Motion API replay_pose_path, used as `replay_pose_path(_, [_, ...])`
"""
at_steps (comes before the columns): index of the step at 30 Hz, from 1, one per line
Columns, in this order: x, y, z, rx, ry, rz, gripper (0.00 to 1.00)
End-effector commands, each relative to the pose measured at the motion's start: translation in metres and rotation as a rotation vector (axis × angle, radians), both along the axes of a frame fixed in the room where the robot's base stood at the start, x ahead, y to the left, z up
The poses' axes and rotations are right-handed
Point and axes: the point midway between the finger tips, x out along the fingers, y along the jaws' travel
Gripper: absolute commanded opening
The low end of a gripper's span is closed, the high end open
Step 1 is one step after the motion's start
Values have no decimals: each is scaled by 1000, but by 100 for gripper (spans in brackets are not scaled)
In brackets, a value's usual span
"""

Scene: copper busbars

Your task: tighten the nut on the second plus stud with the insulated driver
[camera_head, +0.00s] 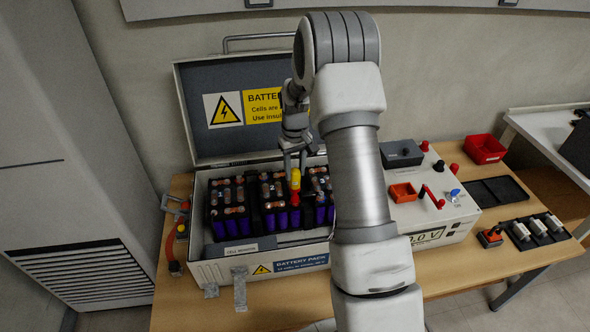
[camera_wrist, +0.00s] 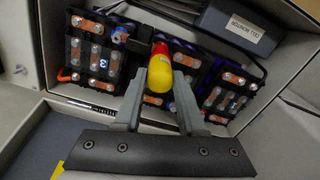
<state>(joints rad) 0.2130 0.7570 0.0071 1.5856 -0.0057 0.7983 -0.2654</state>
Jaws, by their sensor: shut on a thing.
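The insulated driver (camera_head: 295,181), yellow with a red lower part, stands roughly upright over the middle cell block (camera_head: 274,190) in the open battery box. My gripper (camera_head: 293,158) is shut on its yellow handle. In the wrist view the two grey fingers of my gripper (camera_wrist: 159,100) flank the handle of the driver (camera_wrist: 159,77), seen from above. The driver's tip is hidden, and I cannot tell whether it touches a nut or which stud lies under it. Copper busbars with round nuts show on the cell blocks, including the left one (camera_wrist: 95,49).
The raised lid (camera_head: 205,80) stands behind the box. A label marked cell monitor (camera_head: 241,250) is at the front. My arm hides the box's right end. A white instrument box (camera_head: 455,215), red bin (camera_head: 485,148) and black tray (camera_head: 497,190) stand to the right.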

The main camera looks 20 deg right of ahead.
Motion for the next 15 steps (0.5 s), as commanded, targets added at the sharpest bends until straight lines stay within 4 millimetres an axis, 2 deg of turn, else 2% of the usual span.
replay_pose_path(15, [0, 0, 50, 0, -2, 1, 0])
